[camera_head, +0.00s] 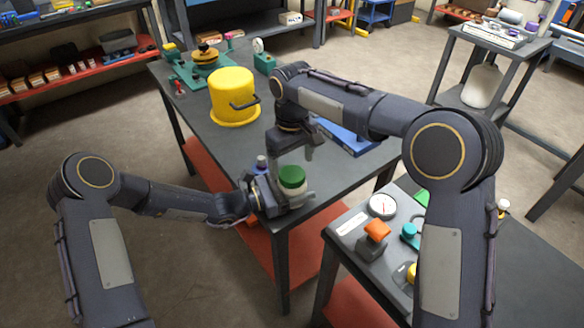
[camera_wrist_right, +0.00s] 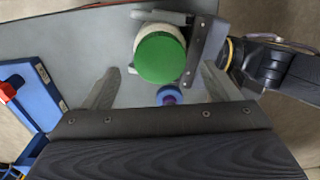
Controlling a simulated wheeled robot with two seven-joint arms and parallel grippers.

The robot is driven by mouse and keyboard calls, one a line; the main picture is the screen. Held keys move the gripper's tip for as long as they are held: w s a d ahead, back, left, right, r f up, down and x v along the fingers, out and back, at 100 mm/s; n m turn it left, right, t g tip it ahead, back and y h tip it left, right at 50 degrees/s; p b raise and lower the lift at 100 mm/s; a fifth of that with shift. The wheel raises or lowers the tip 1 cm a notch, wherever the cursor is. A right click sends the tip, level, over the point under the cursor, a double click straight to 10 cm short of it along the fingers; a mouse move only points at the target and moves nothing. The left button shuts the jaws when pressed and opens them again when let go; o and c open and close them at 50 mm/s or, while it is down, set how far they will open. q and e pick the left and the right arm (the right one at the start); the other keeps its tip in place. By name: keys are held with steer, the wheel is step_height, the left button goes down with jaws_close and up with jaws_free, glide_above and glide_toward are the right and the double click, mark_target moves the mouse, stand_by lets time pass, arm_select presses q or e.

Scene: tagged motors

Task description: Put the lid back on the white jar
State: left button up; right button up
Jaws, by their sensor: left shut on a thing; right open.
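The white jar (camera_head: 291,192) stands upright near the front corner of the dark table, with a green lid (camera_head: 292,176) on its top. In the right wrist view the green lid (camera_wrist_right: 160,57) covers the jar's mouth, and a little white jar wall (camera_wrist_right: 142,36) shows beside it. I cannot tell if the lid is tight. My left gripper (camera_head: 290,198) is shut around the jar's lower body. My right gripper (camera_head: 293,153) is open and empty, pointing down just above and behind the lid; its two fingers (camera_wrist_right: 160,88) are spread wide in its wrist view.
A small blue-purple capped thing (camera_head: 261,162) stands close to the jar; it shows in the wrist view (camera_wrist_right: 169,95). A blue case (camera_head: 346,138) lies to the right. A yellow pot (camera_head: 233,97) and teal fixtures stand farther back. A second bench (camera_head: 345,245) holds a gauge and knobs.

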step_height(320, 180, up, 9)
steer(key=shift+f, duration=0.1)
arm_select(q)
steer(key=o, duration=2)
steer(key=shift+c, duration=0.2)
steer(key=v, duration=0.6)
steer(key=shift+s+a+b, duration=0.1)
steer(key=shift+a+b, duration=0.2)
steer(key=shift+b, duration=0.05)
steer(key=shift+s+a, duration=0.25)
steer(key=shift+a, duration=0.3)
arm_select(e)
steer(key=shift+f, duration=0.4)
